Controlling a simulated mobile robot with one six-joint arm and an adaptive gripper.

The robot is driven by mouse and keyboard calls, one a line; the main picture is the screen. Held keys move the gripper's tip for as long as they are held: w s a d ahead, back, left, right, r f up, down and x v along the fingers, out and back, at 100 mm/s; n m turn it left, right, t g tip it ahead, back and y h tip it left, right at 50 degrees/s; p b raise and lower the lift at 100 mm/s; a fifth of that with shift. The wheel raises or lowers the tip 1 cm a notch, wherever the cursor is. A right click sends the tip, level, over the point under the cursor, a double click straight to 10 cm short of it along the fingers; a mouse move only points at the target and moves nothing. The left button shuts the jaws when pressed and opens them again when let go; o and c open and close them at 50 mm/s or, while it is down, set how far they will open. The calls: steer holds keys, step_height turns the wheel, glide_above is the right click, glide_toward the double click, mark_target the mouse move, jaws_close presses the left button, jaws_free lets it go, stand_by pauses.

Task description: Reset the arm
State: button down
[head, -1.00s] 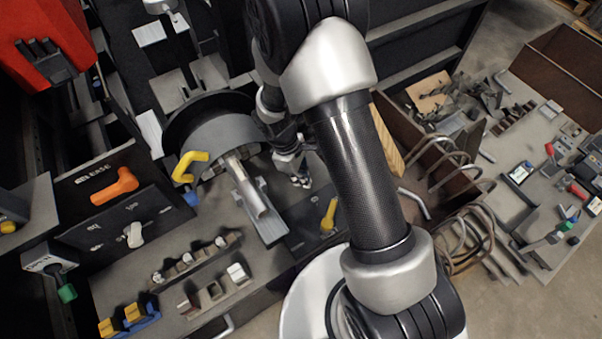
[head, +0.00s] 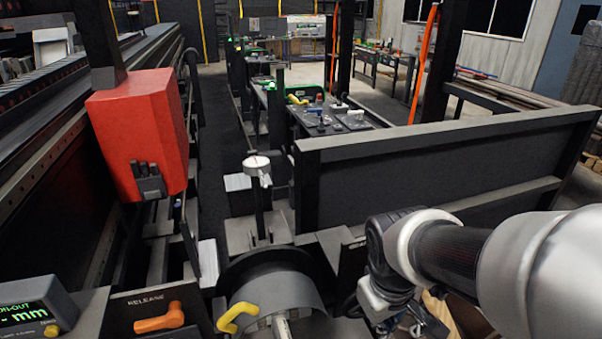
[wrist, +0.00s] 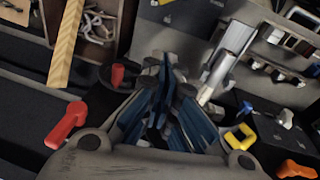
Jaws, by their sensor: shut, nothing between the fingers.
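My arm (head: 450,255) reaches in from the lower right of the head view, bent at a silver joint. Its wrist end is low in that view, right of the dark drum (head: 270,285), and its fingertips are not clear there. In the wrist view my gripper (wrist: 167,78) shows blue-padded fingers, shut with nothing between them. It hangs above the bench, apart from the parts around it. A silver tube (wrist: 228,58) lies on the bench to its right.
A red box (head: 140,133) hangs at the left beside the long machine. A yellow handle (head: 238,316) and an orange release handle (head: 160,318) stand low. A dark panel (head: 440,160) rises behind my arm. A red lever (wrist: 66,125) is left of my gripper.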

steer(key=s+r+m+t+y, duration=0.1)
steer(key=s+r+m+t, duration=0.1)
steer(key=s+r+m, duration=0.2)
steer(key=s+r, duration=0.3)
steer(key=s, duration=0.4)
steer(key=shift+r+t, duration=0.3)
steer(key=shift+r, duration=0.05)
steer(key=shift+s+a, duration=0.1)
steer(key=shift+a, duration=0.1)
